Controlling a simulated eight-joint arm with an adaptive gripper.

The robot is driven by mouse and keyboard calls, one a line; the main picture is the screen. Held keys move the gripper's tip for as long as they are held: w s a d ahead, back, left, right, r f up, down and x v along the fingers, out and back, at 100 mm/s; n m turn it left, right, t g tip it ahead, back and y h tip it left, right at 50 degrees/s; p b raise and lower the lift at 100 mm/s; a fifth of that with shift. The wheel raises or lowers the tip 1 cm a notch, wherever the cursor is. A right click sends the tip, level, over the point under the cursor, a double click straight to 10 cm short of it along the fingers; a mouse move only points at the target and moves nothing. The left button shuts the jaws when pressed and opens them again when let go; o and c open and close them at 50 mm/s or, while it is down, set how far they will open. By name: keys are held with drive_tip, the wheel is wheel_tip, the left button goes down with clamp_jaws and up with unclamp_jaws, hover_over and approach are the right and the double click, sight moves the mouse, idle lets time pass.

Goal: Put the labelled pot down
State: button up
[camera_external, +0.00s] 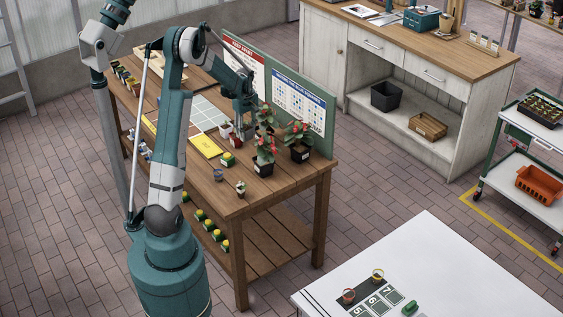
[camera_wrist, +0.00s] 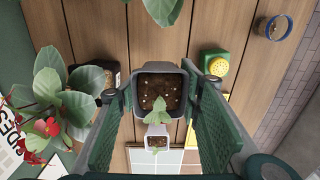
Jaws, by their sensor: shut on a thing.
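In the wrist view, my gripper (camera_wrist: 161,92) is shut on a square grey pot (camera_wrist: 136,78) filled with dark soil. Its fingers press on two opposite sides, and a small green leafy sprout shows at the pot's near edge. The pot's label is not visible from above. In the external view, my gripper (camera_external: 245,122) is over the wooden table (camera_external: 250,205), beside the green board. The arm and plants partly hide the held pot there, so I cannot tell whether its base touches the table.
Red-flowered plants in dark labelled pots (camera_external: 264,169) (camera_external: 300,154) stand close by. A small white pot (camera_wrist: 157,131), a green-and-yellow item (camera_wrist: 214,66) and a metal cup (camera_wrist: 277,27) are also near. A tiled mat (camera_external: 200,113) and yellow card (camera_external: 206,145) lie left.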

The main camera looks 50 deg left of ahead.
drive_tip(key=shift+w, duration=0.1)
idle(0.4)
